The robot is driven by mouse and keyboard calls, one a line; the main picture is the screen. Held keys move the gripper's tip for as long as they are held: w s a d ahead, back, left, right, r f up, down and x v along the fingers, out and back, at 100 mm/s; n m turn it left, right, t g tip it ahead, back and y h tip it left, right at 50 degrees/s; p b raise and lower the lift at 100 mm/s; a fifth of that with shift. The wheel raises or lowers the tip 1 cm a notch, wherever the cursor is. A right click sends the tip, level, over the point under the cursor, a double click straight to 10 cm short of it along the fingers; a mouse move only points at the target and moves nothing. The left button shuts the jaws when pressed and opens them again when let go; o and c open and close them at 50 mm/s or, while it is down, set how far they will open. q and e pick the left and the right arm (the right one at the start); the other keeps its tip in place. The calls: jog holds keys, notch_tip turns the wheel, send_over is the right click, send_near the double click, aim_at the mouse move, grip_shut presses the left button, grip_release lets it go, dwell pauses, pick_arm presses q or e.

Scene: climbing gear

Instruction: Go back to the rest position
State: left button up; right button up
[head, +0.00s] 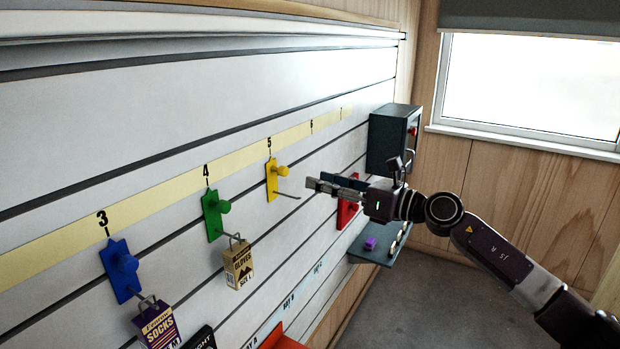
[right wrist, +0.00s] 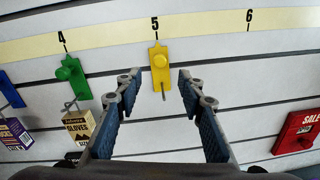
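My right gripper (head: 318,182) reaches in from the right toward the slatted wall in the head view. In the right wrist view its two fingers (right wrist: 160,88) are spread apart with nothing between them. It faces the yellow hook (head: 272,180) under number 5 and is apart from it. The yellow hook (right wrist: 160,70) shows between and beyond the fingertips in the right wrist view; its prong is bare. My left gripper is not in view.
A gloves pack (head: 238,265) hangs on the green hook (head: 215,215). A socks pack (head: 157,326) hangs on the blue hook (head: 121,270). A red sign (right wrist: 297,131) is on the wall to the right. A dark box (head: 390,140) and a low shelf (head: 362,252) stand out behind my gripper.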

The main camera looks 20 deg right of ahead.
jog(key=shift+s+d, duration=0.2)
jog(key=shift+s, duration=0.05)
dwell(0.3)
